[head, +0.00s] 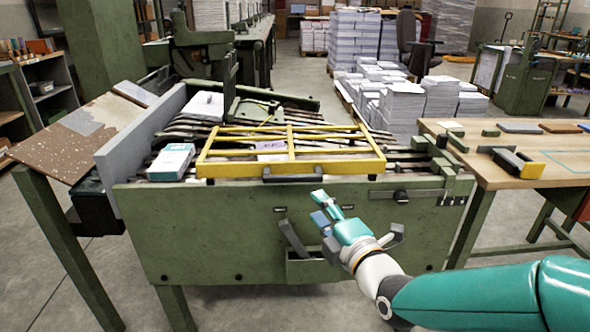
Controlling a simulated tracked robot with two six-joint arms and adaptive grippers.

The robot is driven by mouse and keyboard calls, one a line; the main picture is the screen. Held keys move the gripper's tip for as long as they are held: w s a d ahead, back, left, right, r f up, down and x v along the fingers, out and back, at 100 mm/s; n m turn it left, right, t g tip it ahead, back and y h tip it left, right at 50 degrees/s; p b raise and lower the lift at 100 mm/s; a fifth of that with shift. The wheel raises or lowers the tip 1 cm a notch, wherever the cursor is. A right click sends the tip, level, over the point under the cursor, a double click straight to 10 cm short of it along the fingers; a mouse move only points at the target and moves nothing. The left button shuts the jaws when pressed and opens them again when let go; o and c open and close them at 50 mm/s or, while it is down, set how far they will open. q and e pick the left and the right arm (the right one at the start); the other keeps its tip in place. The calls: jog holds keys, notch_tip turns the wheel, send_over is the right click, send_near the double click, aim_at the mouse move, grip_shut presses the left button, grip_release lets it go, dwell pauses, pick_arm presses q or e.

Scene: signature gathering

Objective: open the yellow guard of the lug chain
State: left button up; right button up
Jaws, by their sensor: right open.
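The yellow guard (337,166) is a barred frame lying down over the lug chain (190,130) of the green machine. A dark handle (294,173) sits at the middle of its front edge. My right gripper (321,209) is open and empty in front of the machine's green front panel. It is below and slightly right of the handle, apart from it in the picture. My left gripper is not in view.
A white-and-teal box (171,162) lies left of the guard. A lever (292,238) and small bin (305,268) are on the front panel (200,235). A wooden bench (470,150) with tools stands right. Paper stacks (395,108) stand behind.

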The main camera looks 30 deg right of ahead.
aim_at(296, 181)
jog(key=w, duration=0.4)
jog(key=w+d, duration=0.1)
jog(key=w, duration=0.3)
jog(key=w+d, duration=0.1)
jog(key=w, duration=0.3)
jog(key=shift+w+f+b, duration=0.1)
jog(key=shift+w+b, duration=0.25)
jog(key=shift+b, duration=0.05)
jog(key=shift+c, duration=0.4)
grip_shut()
jog(key=shift+d, duration=0.1)
